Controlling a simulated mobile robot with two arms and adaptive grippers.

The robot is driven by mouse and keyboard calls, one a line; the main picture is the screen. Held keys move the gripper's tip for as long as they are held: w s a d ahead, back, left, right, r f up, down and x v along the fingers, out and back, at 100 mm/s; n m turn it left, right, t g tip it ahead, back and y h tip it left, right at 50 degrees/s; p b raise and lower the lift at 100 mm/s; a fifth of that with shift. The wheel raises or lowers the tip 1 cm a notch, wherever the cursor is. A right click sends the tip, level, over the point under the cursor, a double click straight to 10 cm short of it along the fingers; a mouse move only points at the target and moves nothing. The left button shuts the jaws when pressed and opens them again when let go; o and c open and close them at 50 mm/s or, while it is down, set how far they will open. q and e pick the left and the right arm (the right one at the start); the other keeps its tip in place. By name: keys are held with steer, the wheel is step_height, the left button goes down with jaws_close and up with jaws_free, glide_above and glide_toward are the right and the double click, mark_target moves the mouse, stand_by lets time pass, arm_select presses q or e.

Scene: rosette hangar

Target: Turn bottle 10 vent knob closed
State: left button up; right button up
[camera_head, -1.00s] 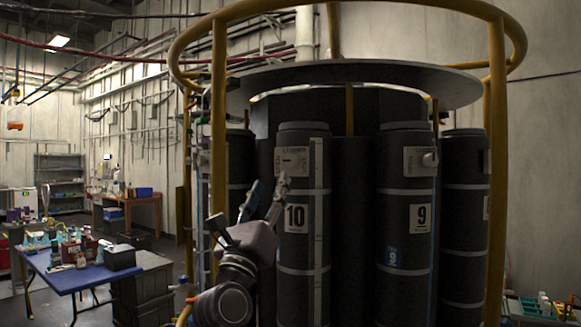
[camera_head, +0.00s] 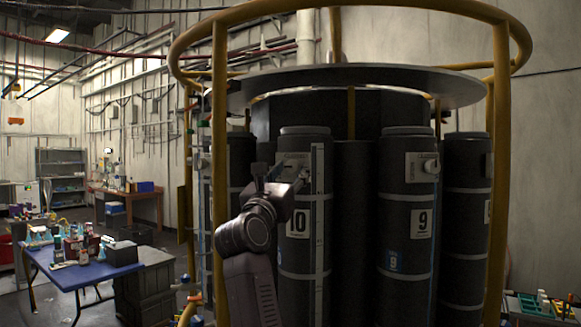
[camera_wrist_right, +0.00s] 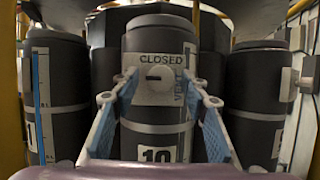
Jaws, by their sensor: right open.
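Bottle 10 (camera_head: 300,255) is a tall dark cylinder with a white number label, standing inside the yellow frame. In the right wrist view, bottle 10 (camera_wrist_right: 150,40) is upright in the centre. Its pale plate (camera_wrist_right: 141,97) reads CLOSED along the top, with vertical lettering on the right. A light vent knob (camera_wrist_right: 157,77) sits mid-plate, its short dark mark roughly horizontal. My right gripper (camera_wrist_right: 158,82) is open, its fingers either side of the knob with gaps visible; contact cannot be made out. In the head view my right gripper (camera_head: 282,173) hides the knob. My left gripper is out of view.
Bottle 9 (camera_head: 405,270), with its own plate and knob, stands to the right. Yellow posts (camera_head: 219,130) and a top ring surround the bottles, under a round dark lid (camera_head: 350,77). A blue table (camera_head: 90,273) with several items stands at left.

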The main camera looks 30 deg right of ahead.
steer(key=shift+c, duration=0.6)
jaws_close()
